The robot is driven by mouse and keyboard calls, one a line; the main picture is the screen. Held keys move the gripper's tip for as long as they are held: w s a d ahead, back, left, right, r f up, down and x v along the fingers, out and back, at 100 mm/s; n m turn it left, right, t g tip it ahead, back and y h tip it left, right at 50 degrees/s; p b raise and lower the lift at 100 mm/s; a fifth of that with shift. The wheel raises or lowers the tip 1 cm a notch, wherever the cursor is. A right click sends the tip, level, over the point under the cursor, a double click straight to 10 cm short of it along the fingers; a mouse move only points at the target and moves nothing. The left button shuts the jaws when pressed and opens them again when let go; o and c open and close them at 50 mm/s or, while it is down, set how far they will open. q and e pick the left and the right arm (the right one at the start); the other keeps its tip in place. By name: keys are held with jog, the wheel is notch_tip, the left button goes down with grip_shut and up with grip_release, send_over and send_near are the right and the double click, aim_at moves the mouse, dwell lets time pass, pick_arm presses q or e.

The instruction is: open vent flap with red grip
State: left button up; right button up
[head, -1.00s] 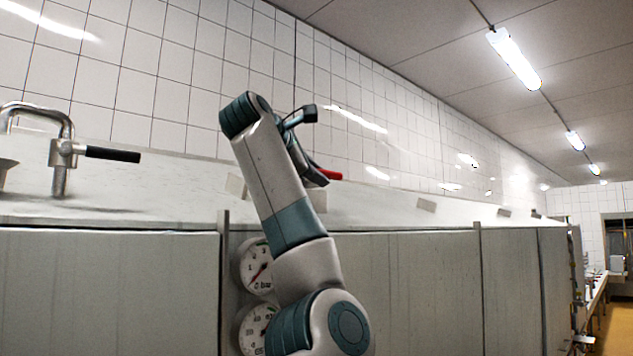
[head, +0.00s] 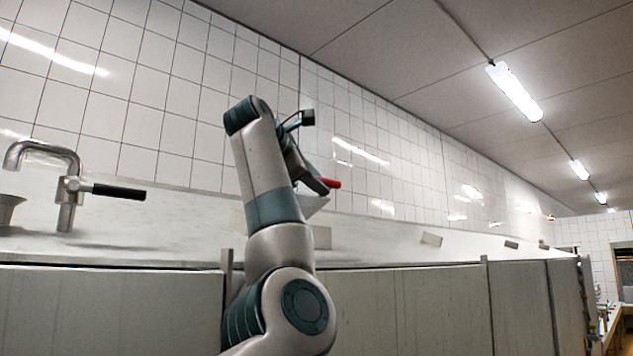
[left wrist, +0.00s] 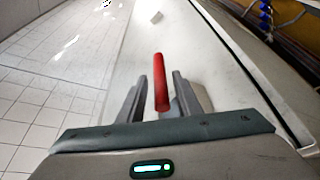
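The red grip (head: 332,184) shows just beyond my left gripper (head: 318,152) in the head view, above the pale counter. In the left wrist view the red grip (left wrist: 160,82) is a red bar between the two dark fingers of my left gripper (left wrist: 158,98). The fingers are apart, with a gap visible on each side of the bar. A small pale plate (head: 313,206) shows below the gripper in the head view; I cannot tell if it is the vent flap. My forearm hides part of that area. My right gripper is out of view.
A tap with a black handle (head: 118,191) stands on the counter (head: 150,225) at left. A tiled wall rises behind. Grey cabinet fronts (head: 420,305) run below the counter edge. Small pale blocks (head: 431,240) lie along the counter to the right.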

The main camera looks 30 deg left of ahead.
pick_arm(q)
jog(key=shift+a, duration=0.15)
jog(key=shift+s, duration=0.1)
jog(key=shift+s+b, duration=0.55)
jog(key=shift+s, duration=0.05)
jog(key=b+v, duration=0.6)
jog(key=v, duration=1)
jog(key=shift+b, duration=0.3)
jog(key=shift+w, duration=0.1)
